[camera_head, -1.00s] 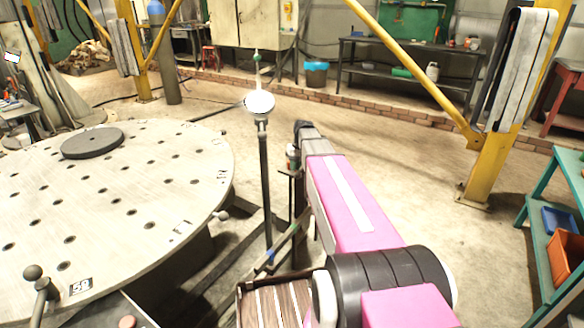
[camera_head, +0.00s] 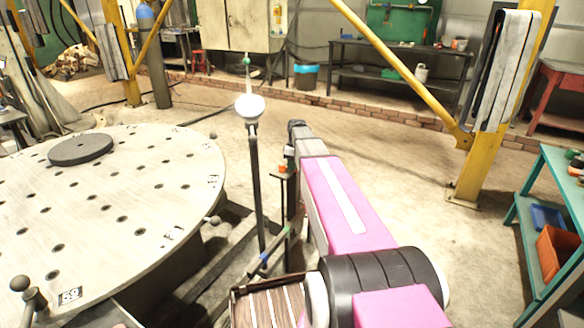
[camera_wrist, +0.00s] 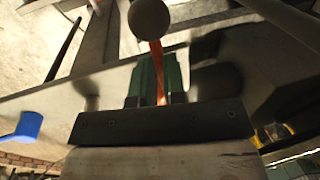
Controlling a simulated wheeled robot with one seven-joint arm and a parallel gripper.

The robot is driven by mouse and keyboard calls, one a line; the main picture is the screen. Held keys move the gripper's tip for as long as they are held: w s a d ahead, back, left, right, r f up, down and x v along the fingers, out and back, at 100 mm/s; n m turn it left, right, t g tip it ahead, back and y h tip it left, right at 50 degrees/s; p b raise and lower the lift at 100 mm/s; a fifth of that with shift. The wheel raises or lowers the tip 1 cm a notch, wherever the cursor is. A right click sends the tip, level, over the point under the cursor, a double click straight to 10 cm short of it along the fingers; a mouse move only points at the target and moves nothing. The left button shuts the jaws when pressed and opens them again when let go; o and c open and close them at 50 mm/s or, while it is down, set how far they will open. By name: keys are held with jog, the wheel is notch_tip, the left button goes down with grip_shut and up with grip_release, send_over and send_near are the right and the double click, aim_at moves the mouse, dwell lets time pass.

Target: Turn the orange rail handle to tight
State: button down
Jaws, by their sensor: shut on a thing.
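The orange rail handle (camera_wrist: 160,82) shows in the wrist view as a narrow orange strip between the green fingers of my gripper (camera_wrist: 157,72). My gripper is shut on it. A grey ball (camera_wrist: 148,18) stands at the upper end of the strip and hides part of it. In the head view a small orange patch (camera_head: 282,168) shows beside the far end of my pink arm; I cannot tell if it is the same handle. My gripper's fingers cannot be made out in the head view. Tight or loose marks cannot be read.
A round perforated table (camera_head: 120,225) fills the left. An upright post with a white ball (camera_head: 250,107) stands close left of my arm. A yellow column (camera_head: 480,165) and a teal shelf (camera_head: 550,215) stand at right. Open floor (camera_head: 400,180) lies between.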

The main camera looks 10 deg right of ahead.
jog(key=shift+w+d, duration=0.1)
dwell(0.3)
jog(key=c, duration=1.2)
grip_release()
jog(key=shift+r, duration=0.15)
jog(key=r, duration=0.3)
jog(key=w+d+r, duration=0.1)
jog(key=r, duration=0.6)
jog(key=shift+w+d+r, duration=0.2)
jog(key=shift+w, duration=0.05)
jog(key=shift+s+f, duration=0.1)
jog(key=s+a+f+m, duration=0.3)
jog(key=s+f, duration=0.3)
jog(key=s, duration=0.3)
jog(key=s+a+f+m+t+h, duration=0.1)
jog(key=s+a+f+m, duration=0.2)
jog(key=s+f, duration=0.3)
jog(key=s+a+f+m, duration=0.3)
jog(key=s+f, duration=0.3)
jog(key=s, duration=0.5)
jog(key=shift+s+a+t+h, duration=0.3)
jog(key=shift+s+a, duration=0.1)
